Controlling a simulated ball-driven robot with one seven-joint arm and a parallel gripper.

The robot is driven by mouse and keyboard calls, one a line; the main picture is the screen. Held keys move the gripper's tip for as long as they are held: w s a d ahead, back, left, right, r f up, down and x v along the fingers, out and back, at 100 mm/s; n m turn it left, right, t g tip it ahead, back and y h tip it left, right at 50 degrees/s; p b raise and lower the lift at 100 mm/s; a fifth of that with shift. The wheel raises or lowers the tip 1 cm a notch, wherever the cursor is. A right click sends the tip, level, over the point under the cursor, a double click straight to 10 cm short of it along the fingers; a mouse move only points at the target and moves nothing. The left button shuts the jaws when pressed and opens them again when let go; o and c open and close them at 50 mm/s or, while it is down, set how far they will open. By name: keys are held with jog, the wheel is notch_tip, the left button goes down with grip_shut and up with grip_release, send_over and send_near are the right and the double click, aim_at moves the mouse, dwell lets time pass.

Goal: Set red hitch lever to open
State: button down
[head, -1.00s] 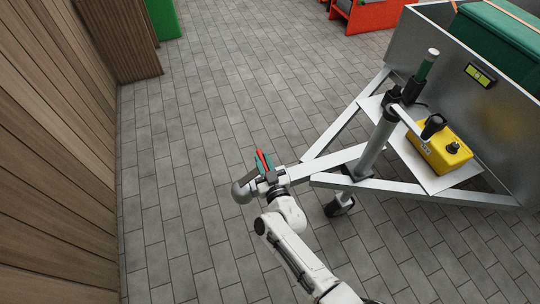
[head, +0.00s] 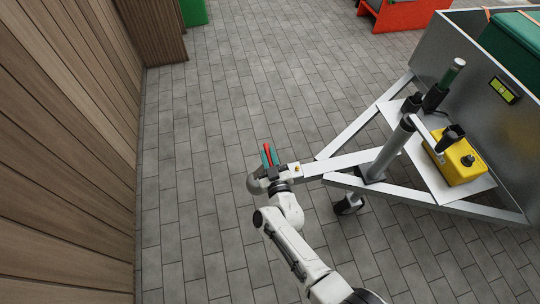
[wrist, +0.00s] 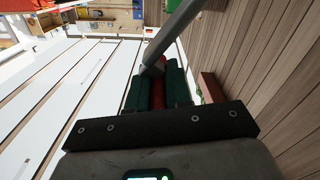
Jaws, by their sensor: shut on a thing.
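The red hitch lever (head: 268,152) stands up from the grey hitch head (head: 256,182) at the front end of the trailer drawbar. My gripper (head: 270,157) is at the hitch, with one teal finger on each side of the lever. In the wrist view, the red lever (wrist: 158,92) lies between the two dark green fingers (wrist: 157,90), which are shut on it. A grey metal bar (wrist: 178,32) crosses in front of the fingertips there. The lever's lower part is hidden by my gripper and wrist.
The trailer's drawbar frame (head: 340,163) runs right from the hitch, with a jack post (head: 388,152) and a yellow box (head: 458,162) on it. A wooden wall (head: 60,150) stands at left. Open paved floor (head: 230,90) lies behind the hitch.

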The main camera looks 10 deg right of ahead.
jog(key=shift+a, duration=0.1)
jog(key=c, duration=1.3)
grip_release()
jog(key=shift+a, duration=0.1)
jog(key=shift+c, duration=0.2)
jog(key=s+p, duration=0.4)
jog(key=s, duration=0.6)
jog(key=shift+s, duration=0.4)
